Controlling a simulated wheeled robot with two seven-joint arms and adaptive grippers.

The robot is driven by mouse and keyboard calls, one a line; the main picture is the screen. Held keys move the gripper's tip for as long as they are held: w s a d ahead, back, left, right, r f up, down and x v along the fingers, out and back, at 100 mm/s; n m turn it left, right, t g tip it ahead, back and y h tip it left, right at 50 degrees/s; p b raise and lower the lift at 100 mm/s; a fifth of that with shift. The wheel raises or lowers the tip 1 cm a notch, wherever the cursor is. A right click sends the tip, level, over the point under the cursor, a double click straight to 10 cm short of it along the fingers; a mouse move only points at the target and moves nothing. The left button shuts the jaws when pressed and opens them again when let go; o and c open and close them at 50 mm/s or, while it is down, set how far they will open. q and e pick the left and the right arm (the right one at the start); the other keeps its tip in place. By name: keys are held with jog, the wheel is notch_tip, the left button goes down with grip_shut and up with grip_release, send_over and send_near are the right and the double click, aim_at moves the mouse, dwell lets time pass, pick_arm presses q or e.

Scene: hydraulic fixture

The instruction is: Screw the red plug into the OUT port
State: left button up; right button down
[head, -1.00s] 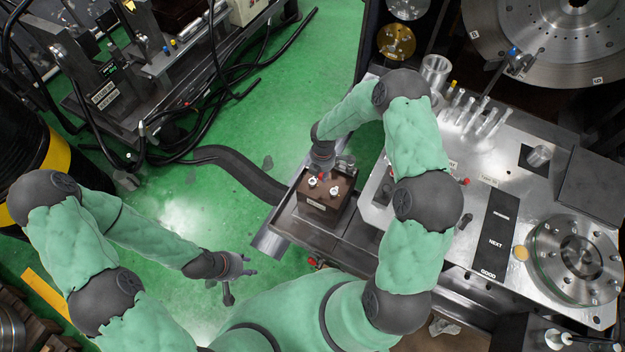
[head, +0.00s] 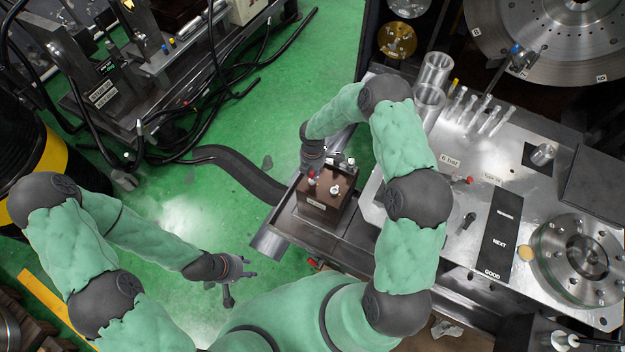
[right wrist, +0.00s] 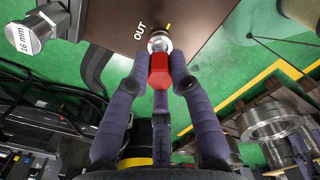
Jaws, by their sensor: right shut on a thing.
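The brown block (head: 322,205) sits on the steel ledge in the head view, with silver ports on top. In the right wrist view, the OUT port (right wrist: 159,42) is a silver ring beside the white "OUT" lettering on the block (right wrist: 205,22). My right gripper (head: 312,172) is over the block's left port. In the right wrist view, its fingers (right wrist: 160,75) are shut on the red plug (right wrist: 160,72). The plug's front end meets the port ring; whether threads are engaged is hidden. My left gripper (head: 240,270) is open and empty over the green floor.
A steel bench (head: 455,210) with upright pins, labels and a round flange (head: 578,258) stands right of the block. A "16 mm" metal piece (right wrist: 28,33) is at upper left in the wrist view.

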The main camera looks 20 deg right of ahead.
jog(key=shift+f+b, duration=1)
jog(key=shift+f, duration=0.25)
dwell(0.8)
jog(key=shift+f+m, duration=0.1)
jog(key=shift+m, duration=0.2)
jog(key=m+b, duration=0.5)
jog(key=m, duration=0.3)
jog(key=shift+f+b, duration=0.1)
jog(key=shift+b, duration=0.3)
jog(key=shift+m, duration=0.8)
